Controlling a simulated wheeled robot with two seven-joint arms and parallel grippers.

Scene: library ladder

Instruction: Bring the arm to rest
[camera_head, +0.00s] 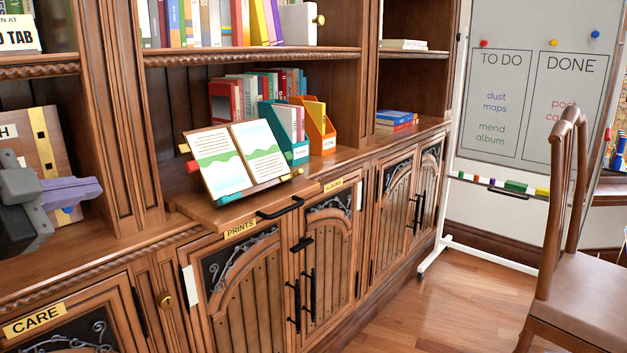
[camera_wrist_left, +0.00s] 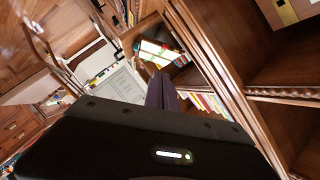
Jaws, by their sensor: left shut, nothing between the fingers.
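My left gripper (camera_head: 84,191) shows at the left of the head view, in front of the left shelf bay and above the ledge. Its purple fingers are together with nothing between them. In the left wrist view the purple fingers (camera_wrist_left: 161,92) also show closed, beyond the dark wrist housing. My right gripper is in neither view.
An open picture book (camera_head: 237,160) rests tilted on the pulled-out PRINTS board (camera_head: 215,211). A teal file box (camera_head: 283,132) and an orange one (camera_head: 317,126) stand behind it. A wooden chair (camera_head: 580,285) and a whiteboard (camera_head: 530,100) are at right. Some floor between is clear.

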